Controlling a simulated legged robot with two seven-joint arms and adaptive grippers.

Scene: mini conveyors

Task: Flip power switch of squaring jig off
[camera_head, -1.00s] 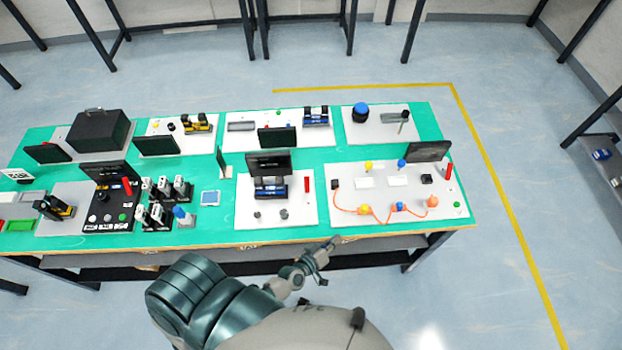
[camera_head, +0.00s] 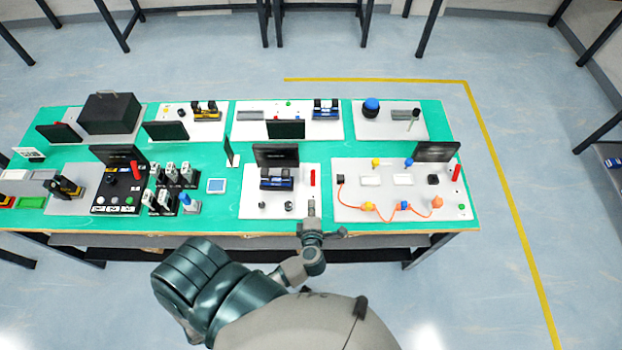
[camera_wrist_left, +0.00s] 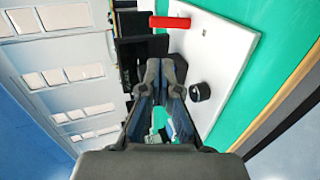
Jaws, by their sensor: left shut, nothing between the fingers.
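A white board (camera_head: 245,207) at the front middle of the table carries a blue-and-black device (camera_head: 276,178), a dark screen (camera_head: 276,155), two small dark knobs and an upright red handle (camera_head: 312,177). No label is legible, so I cannot tell for sure that this is the squaring jig. My left gripper (camera_head: 311,204) is shut and empty near the board's front right corner, just in front of the red handle and apart from it. In the left wrist view the shut fingertips (camera_wrist_left: 160,72) lie below the red handle (camera_wrist_left: 170,22), beside a black knob (camera_wrist_left: 199,92). My right gripper is out of view.
To the right, another white board (camera_head: 345,205) has an orange cable, coloured knobs and a red handle (camera_head: 456,172). To the left are a black panel (camera_head: 120,188) and several small black-and-white units. Green tabletop (camera_head: 226,215) shows between the boards.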

